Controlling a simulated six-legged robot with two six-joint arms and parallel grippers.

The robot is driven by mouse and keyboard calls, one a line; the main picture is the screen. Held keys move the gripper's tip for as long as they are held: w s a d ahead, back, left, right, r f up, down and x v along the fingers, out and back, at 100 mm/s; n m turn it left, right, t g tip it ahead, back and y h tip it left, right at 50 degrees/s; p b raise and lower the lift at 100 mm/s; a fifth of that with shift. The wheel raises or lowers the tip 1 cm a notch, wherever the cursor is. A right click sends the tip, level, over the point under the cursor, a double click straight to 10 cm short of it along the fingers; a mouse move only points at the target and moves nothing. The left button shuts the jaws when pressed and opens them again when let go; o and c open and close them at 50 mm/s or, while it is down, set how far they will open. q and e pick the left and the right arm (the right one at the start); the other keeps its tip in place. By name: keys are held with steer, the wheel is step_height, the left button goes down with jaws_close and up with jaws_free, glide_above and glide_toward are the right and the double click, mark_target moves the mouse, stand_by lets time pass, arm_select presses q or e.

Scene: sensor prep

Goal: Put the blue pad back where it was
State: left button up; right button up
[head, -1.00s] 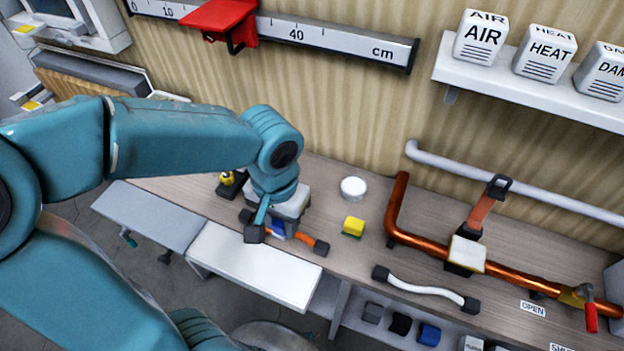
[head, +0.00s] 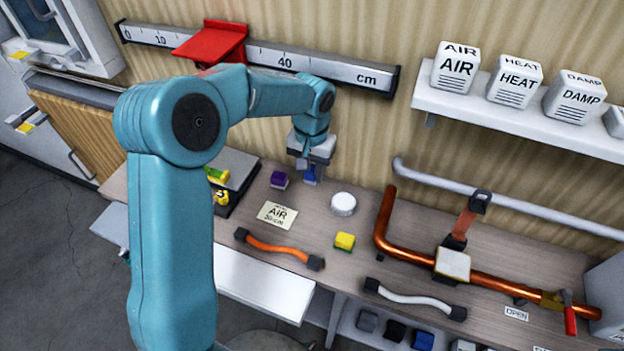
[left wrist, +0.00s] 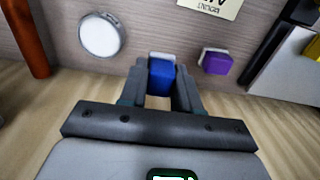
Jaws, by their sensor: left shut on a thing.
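The blue pad (left wrist: 161,77) is between the fingers of my left gripper (left wrist: 160,88), which is shut on it. In the head view my left gripper (head: 309,174) points down at the back of the bench, near the wall, and the blue pad (head: 310,174) shows small beneath it. I cannot tell whether the pad touches the bench. A purple block (head: 279,180) stands just left of it, and a round white disc (head: 343,204) lies to its right. My right gripper is not in view.
A yellow-green block (head: 344,242) and copper pipe (head: 393,233) are to the right. A dark tray (head: 238,184) stands left. Below the bench, a shelf holds dark and blue blocks (head: 424,340).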

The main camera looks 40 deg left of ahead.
mark_target(312, 195)
arm_select(q)
steer(key=shift+s+d+f, duration=0.1)
steer(key=shift+s+f, duration=0.05)
steer(key=shift+f, duration=0.75)
step_height(312, 195, down, 4)
steer(key=shift+r+p, duration=0.25)
steer(key=shift+p, duration=0.25)
steer(key=shift+w+f, duration=0.25)
steer(key=shift+f, duration=0.25)
steer(key=o, duration=0.9)
steer(key=shift+o, duration=0.2)
steer(key=shift+r, duration=0.15)
